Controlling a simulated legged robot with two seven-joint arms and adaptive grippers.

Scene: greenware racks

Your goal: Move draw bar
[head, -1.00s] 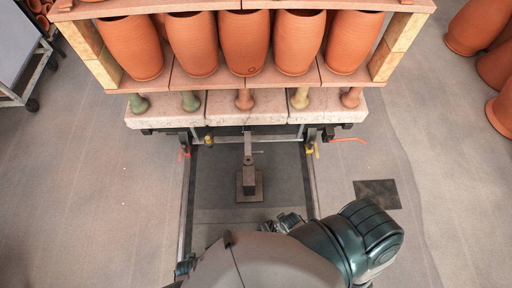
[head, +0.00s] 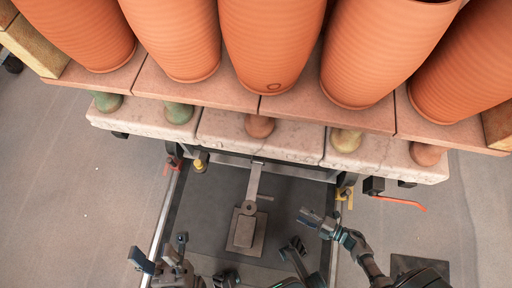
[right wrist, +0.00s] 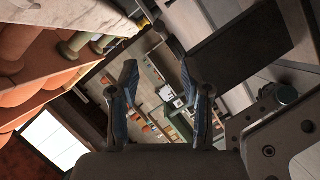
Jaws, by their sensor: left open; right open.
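The draw bar (head: 254,182) is a grey metal bar running down from under the middle of the rack cart in the head view. Its near end has a round eye (head: 248,208) over a square block (head: 243,233) on the dark floor strip. My left gripper (head: 161,248) is open and empty, left of and nearer than the bar. My right gripper (head: 303,231) is open and empty, a short way right of the block, not touching it. In the right wrist view its two fingers (right wrist: 158,72) are spread; I cannot make out the bar there.
The cart's pale slab (head: 225,133) carries a shelf (head: 165,88) of large terracotta pots (head: 270,45) on small props. A red lever (head: 405,203) sticks out at right, with a yellow lever (head: 345,193) beside it. A rail (head: 165,220) edges the strip at left.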

